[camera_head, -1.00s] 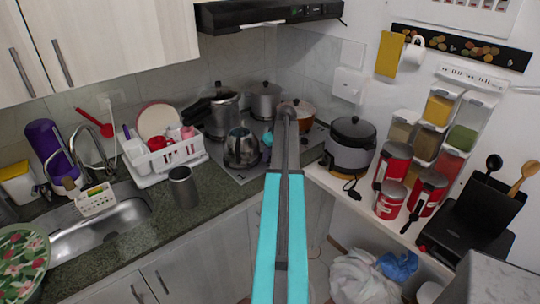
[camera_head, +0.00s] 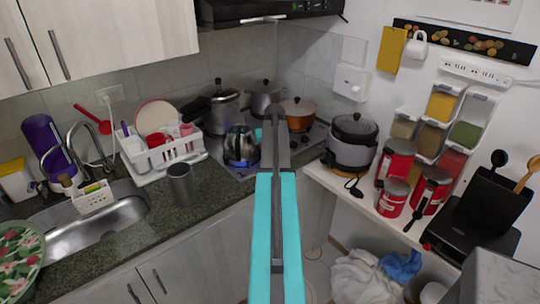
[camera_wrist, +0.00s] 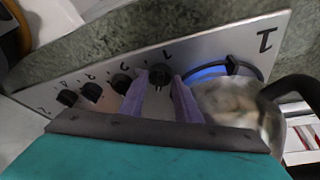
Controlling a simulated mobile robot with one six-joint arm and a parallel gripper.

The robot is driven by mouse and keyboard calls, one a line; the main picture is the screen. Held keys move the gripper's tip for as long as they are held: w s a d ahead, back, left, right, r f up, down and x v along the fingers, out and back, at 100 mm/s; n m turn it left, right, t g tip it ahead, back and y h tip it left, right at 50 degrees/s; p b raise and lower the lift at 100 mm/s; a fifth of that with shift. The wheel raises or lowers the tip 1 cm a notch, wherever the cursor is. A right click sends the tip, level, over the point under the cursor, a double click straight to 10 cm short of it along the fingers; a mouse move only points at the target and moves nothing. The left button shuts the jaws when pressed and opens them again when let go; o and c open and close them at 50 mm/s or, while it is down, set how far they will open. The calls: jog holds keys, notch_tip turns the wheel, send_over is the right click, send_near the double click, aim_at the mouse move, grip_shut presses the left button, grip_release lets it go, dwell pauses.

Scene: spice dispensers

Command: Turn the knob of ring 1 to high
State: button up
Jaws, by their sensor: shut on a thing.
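In the wrist view, a black knob (camera_wrist: 160,76) on the silver hob panel sits between the two purple fingers of my gripper (camera_wrist: 158,85). My gripper is shut on this knob, which is at the end of a row with other black knobs (camera_wrist: 93,92). It is beside a small printed number that looks like a 1. A large 1 (camera_wrist: 265,40) is printed by the ring (camera_wrist: 222,68), which glows blue beneath a metal kettle (camera_wrist: 235,100). The head view also shows the kettle (camera_head: 240,143) with blue light at its base.
Pots (camera_head: 226,110) and an orange pan (camera_head: 298,113) stand on the hob behind the kettle. A dish rack (camera_head: 165,152) and a dark cup (camera_head: 181,185) are to its left. A rice cooker (camera_head: 351,143) stands on the right counter.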

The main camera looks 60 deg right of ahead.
jog(key=shift+w+m+g+h+b, duration=0.1)
jog(key=shift+m+g+h+b, duration=0.25)
jog(key=shift+m, duration=1.05)
jog(key=o, duration=1)
jog(key=shift+o, duration=0.2)
jog(key=shift+n, duration=0.5)
